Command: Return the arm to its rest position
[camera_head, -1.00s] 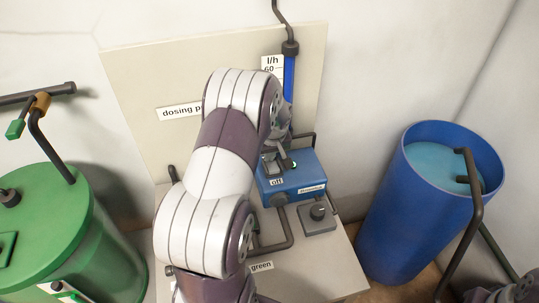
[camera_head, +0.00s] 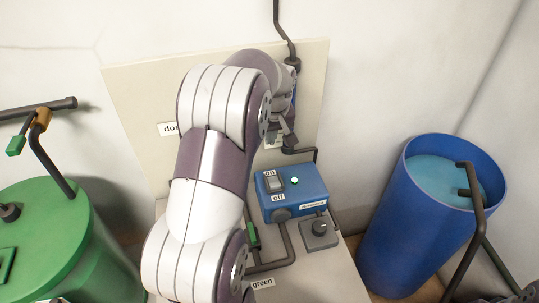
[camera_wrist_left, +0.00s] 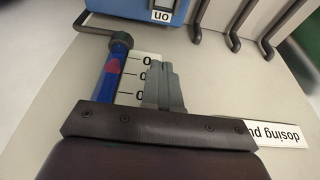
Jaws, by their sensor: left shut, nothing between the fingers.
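My left arm comes in from the bottom left and arches in front of the panel. My left gripper (camera_head: 288,138) is above and behind the blue pump box (camera_head: 312,200), apart from it, and small in the head view. In the left wrist view its fingers (camera_wrist_left: 165,88) are together with nothing between them, in front of the flow scale and the blue tube (camera_wrist_left: 108,78) with a red float. The pump box has an on/off rocker switch (camera_head: 274,182) and a lit green lamp (camera_head: 295,180).
A green tank (camera_head: 45,240) stands at the left, with a pipe and green-handled valve (camera_head: 15,146) above it. A blue barrel (camera_head: 415,225) stands at the right. The pale panel (camera_head: 135,95) is close behind my arm.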

